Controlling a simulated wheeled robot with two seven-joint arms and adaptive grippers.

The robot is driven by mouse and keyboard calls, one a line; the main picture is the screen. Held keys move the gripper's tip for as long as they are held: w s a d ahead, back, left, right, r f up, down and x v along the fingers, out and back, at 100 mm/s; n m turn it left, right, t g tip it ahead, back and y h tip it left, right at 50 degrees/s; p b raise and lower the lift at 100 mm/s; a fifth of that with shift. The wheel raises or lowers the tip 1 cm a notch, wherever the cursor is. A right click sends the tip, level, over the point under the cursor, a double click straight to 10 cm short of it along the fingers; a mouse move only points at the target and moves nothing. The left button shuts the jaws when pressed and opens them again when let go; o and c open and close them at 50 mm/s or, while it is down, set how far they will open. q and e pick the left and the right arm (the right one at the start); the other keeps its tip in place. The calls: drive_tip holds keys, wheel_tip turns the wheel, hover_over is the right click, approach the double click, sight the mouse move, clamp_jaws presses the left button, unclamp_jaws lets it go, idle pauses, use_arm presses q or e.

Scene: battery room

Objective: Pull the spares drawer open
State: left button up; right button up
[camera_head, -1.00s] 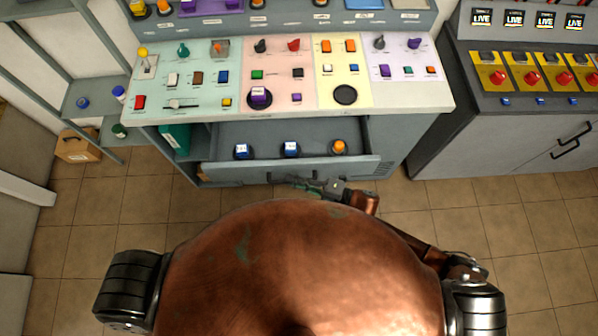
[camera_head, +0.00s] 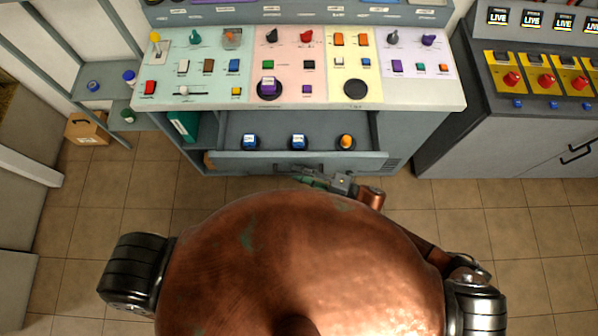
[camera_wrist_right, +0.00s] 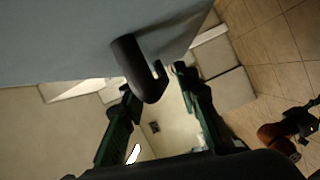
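The spares drawer (camera_head: 240,164) under the console stands partly open in the head view. Two blue items and an orange item lie inside it. My right gripper (camera_head: 318,181) is at the drawer front, partly hidden by my copper body. In the right wrist view, the dark drawer handle (camera_wrist_right: 140,70) reaches between the fingers of my right gripper (camera_wrist_right: 156,82). The fingers are apart, and a gap shows on the right finger's side; contact on the left side is unclear. A green-and-copper part, seemingly my left gripper (camera_wrist_right: 300,122), shows at the lower right, its fingers unclear.
The console top (camera_head: 330,95) with switches and buttons overhangs the drawer. A grey cabinet (camera_head: 500,140) stands to the right. Shelves (camera_head: 105,92) and a cardboard box (camera_head: 87,128) are at the left. Tiled floor is free on both sides of me.

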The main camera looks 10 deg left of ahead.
drive_tip(key=f+v, duration=0.1)
drive_tip(key=v, duration=1)
drive_tip(key=shift+d+r, duration=0.4)
drive_tip(key=shift+r, duration=0.1)
drive_tip(key=shift+s+a, duration=0.1)
drive_tip(key=shift+s, duration=0.05)
